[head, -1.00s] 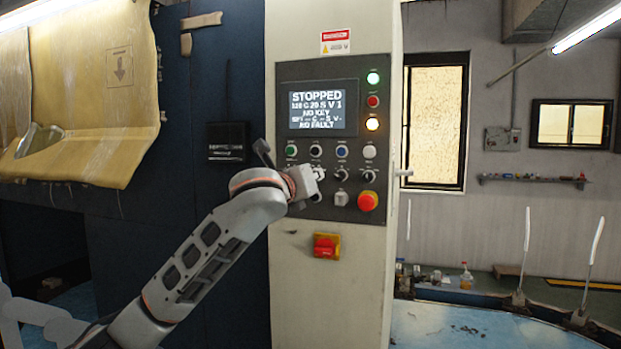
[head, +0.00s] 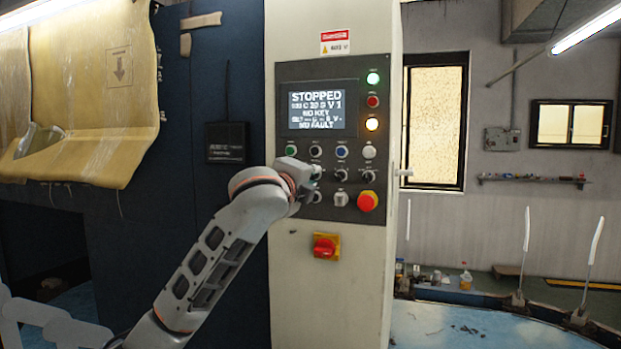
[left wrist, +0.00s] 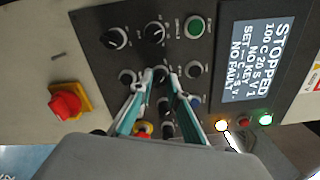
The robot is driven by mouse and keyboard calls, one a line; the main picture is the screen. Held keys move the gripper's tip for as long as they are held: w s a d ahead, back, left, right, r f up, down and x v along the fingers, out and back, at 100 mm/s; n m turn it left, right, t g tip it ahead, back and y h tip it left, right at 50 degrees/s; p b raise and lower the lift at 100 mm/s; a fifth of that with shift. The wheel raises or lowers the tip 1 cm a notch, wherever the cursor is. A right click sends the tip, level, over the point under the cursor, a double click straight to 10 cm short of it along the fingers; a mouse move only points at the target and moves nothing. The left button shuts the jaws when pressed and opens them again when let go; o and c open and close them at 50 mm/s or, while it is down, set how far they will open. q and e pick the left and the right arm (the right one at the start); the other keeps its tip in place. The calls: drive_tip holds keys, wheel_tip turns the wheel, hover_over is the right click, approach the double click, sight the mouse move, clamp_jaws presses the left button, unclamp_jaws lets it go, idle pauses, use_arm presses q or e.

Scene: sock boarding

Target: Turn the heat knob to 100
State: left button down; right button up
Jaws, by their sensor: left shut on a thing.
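The control panel (head: 278,120) is on the front of a pale machine column. My left gripper (head: 316,173) reaches it from the left, at the second row of controls. In the left wrist view the two fingertips (left wrist: 160,72) close around a small dark knob in the middle row, second from the top of that picture. Its label is unreadable, and the fingers hide part of it. The display (left wrist: 264,55) reads STOPPED, 100 C 20 S V 1, NO KEY, dashes on the SET line, NO FAULT. My right gripper is out of view.
A red emergency button (head: 368,202) is at the panel's lower right. A red-and-yellow switch (head: 325,246) is below the panel.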

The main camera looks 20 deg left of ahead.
use_arm(q)
drive_tip(key=shift+n, duration=0.8)
drive_tip(key=c, duration=1.9)
unclamp_jaws()
drive_tip(key=s, duration=1.2)
drive_tip(key=shift+a, duration=0.2)
